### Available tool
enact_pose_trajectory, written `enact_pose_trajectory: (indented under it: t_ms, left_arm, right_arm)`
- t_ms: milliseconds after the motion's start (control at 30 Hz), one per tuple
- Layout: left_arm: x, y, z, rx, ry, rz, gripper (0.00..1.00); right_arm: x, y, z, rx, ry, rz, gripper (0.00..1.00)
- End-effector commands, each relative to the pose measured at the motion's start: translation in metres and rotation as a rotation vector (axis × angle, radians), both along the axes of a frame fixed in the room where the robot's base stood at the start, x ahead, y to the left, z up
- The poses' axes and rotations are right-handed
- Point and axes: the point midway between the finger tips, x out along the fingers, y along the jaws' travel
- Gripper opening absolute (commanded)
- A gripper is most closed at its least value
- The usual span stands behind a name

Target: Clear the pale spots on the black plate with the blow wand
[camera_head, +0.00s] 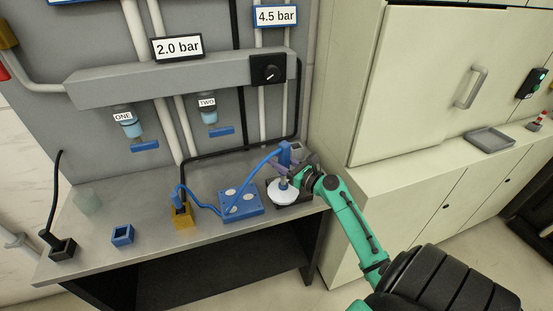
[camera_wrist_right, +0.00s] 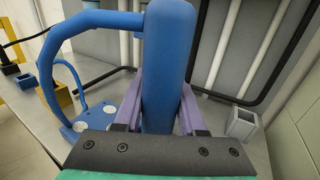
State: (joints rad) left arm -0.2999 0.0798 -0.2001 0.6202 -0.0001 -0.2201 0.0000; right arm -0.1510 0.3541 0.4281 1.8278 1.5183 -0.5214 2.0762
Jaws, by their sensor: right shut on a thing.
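My right gripper (camera_head: 297,170) is shut on the blue blow wand (camera_head: 285,153), which it holds roughly upright. In the right wrist view the wand's thick blue body (camera_wrist_right: 168,60) stands between the purple fingers (camera_wrist_right: 165,112). A blue hose runs from the wand to the left. Below the wand a white round piece (camera_head: 283,192) sits over the black plate (camera_head: 305,203). I cannot tell whether it touches the plate. It hides most of the plate, so pale spots on it cannot be made out. My left gripper is not in view.
A blue block with pale discs (camera_head: 236,211) lies left of the black plate. A yellow holder (camera_head: 182,217), a small blue open box (camera_head: 122,236) and a black holder (camera_head: 62,250) stand further left. A grey pressure manifold (camera_head: 190,78) hangs behind the bench.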

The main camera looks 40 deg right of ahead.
Motion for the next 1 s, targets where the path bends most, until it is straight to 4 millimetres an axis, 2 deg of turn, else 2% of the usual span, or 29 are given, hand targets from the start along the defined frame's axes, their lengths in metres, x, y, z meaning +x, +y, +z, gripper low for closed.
enact_pose_trajectory:
  t_ms: [133,600,1000]
  left_arm:
    - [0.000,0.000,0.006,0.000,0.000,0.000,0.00]
    - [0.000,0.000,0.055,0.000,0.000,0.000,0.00]
    - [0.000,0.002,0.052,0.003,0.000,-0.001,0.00]
  right_arm:
    - [0.000,0.000,0.005,0.000,0.003,0.001,0.00]
    - [0.000,0.000,0.051,0.001,0.001,0.001,0.00]
    - [0.000,-0.003,0.054,-0.011,0.001,-0.002,0.00]
